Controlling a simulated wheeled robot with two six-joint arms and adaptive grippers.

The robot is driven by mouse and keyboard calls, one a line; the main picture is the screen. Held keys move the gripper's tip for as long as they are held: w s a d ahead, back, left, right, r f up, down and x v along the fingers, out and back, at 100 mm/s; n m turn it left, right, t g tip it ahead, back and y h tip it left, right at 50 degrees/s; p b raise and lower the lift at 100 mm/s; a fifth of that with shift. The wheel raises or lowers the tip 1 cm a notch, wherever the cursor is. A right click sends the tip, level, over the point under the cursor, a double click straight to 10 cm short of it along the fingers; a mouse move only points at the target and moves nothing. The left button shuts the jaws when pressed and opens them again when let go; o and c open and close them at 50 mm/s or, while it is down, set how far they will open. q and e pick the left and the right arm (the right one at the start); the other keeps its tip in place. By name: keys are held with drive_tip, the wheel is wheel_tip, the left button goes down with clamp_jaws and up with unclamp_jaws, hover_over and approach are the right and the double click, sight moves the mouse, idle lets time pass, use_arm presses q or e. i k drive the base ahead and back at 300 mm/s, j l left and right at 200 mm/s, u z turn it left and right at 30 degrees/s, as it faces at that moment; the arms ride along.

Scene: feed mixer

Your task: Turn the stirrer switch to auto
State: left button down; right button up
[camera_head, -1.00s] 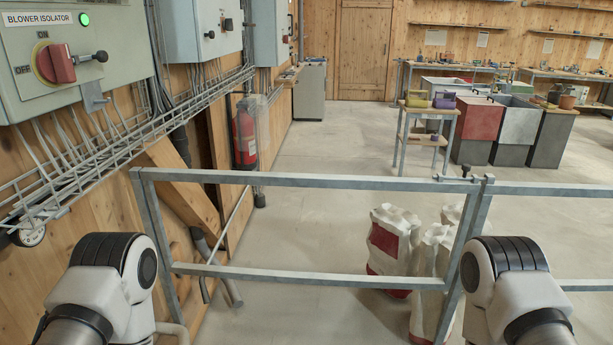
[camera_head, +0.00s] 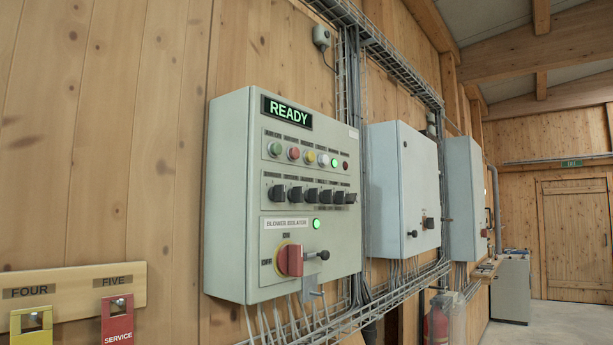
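A grey control panel (camera_head: 235,200) is on the wooden wall in the head view, with a green READY display (camera_head: 287,113). A row of several black rotary switches (camera_head: 312,195) runs across its middle; their labels are too small to read, so I cannot tell which is the stirrer switch or where it points. Below is the red blower isolator handle (camera_head: 291,260) on a yellow plate, with OFF and ON marks. Neither of my grippers shows in this view.
Two more grey cabinets (camera_head: 402,190) hang to the right of the panel. A wire cable tray (camera_head: 385,312) runs below them. At lower left, a board (camera_head: 72,292) marked FOUR and FIVE holds tags. A fire extinguisher (camera_head: 438,322) stands low by the wall.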

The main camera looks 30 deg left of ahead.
sight(277, 193)
drive_tip(key=u, duration=1.5)
